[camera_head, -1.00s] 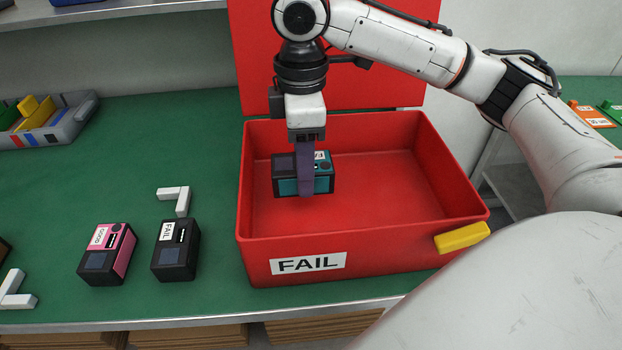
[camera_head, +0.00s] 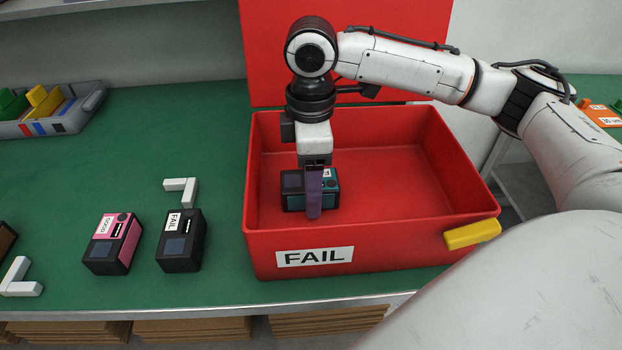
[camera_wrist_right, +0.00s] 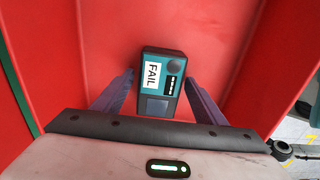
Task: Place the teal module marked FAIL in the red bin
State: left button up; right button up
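The teal module (camera_head: 295,200) marked FAIL is inside the red bin (camera_head: 420,218), near its left side, and appears to rest on the floor. The bin has a FAIL label on its front. In the right wrist view the module (camera_wrist_right: 165,85) shows its FAIL label and lies between the two fingers of my right gripper (camera_wrist_right: 159,78), with a narrow gap on each side. In the head view my right gripper (camera_head: 313,195) reaches down into the bin, its near finger in front of the module. The gripper is open. My left gripper is out of view.
A pink module (camera_head: 112,243) marked GOOD and a black module (camera_head: 180,242) marked FAIL stand on the green table left of the bin. White L-shaped markers (camera_head: 181,190) lie nearby. A grey tray (camera_head: 60,122) sits at the back left. The bin's right half is empty.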

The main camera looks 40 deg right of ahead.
pick_arm(q)
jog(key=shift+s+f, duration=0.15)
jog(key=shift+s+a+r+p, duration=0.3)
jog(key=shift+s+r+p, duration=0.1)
jog(key=shift+p, duration=0.6)
pick_arm(e)
notch_tip(320, 180, up, 12)
jog(key=shift+r, duration=0.15)
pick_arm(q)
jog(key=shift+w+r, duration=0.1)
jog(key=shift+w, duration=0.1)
